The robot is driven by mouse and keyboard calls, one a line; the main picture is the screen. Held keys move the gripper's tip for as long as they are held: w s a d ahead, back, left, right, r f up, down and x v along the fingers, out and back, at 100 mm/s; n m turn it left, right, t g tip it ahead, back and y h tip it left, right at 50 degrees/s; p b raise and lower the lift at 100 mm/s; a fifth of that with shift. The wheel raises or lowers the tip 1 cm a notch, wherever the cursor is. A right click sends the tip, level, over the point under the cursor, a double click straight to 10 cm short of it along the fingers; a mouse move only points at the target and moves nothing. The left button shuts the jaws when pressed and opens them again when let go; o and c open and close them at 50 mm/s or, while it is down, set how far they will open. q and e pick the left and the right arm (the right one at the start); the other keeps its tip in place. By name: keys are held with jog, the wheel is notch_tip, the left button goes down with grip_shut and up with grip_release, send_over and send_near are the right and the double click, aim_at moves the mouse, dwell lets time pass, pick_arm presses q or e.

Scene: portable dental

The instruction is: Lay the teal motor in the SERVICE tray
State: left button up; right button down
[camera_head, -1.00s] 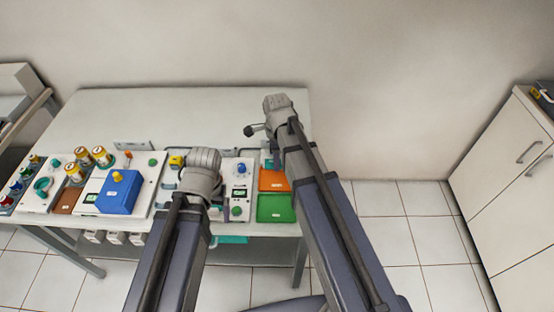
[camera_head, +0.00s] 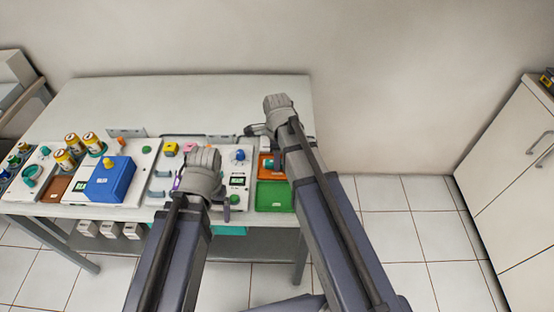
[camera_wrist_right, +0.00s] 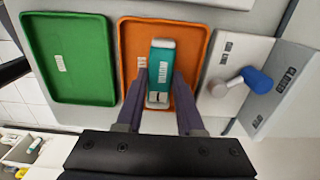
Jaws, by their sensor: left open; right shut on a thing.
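The teal motor (camera_wrist_right: 160,72) is labelled and lies lengthwise between the fingers of my right gripper (camera_wrist_right: 160,86) in the right wrist view. My right gripper is shut on it. The motor is over the orange tray (camera_wrist_right: 128,42), whose partly hidden label begins "SE". I cannot tell whether the motor touches the tray floor. In the head view the orange tray (camera_head: 265,172) is partly behind my right arm. My left gripper (camera_head: 203,195) is open, its purple fingers spread above the panel, with no thing visible between them.
A green tray (camera_head: 275,196) lies at the table's front edge beside the orange tray; it also shows in the right wrist view (camera_wrist_right: 67,60). On the other side is a grey unit with a blue-knobbed lever (camera_wrist_right: 257,80). A blue box (camera_head: 112,180) stands left. The table's rear (camera_head: 190,100) is clear.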

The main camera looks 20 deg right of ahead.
jog(key=shift+f, duration=0.15)
dwell(0.6)
jog(key=shift+c, duration=2.2)
grip_release()
notch_tip(320, 180, up, 8)
jog(key=p, duration=0.7)
jog(key=shift+p, duration=0.4)
jog(key=shift+f, duration=0.1)
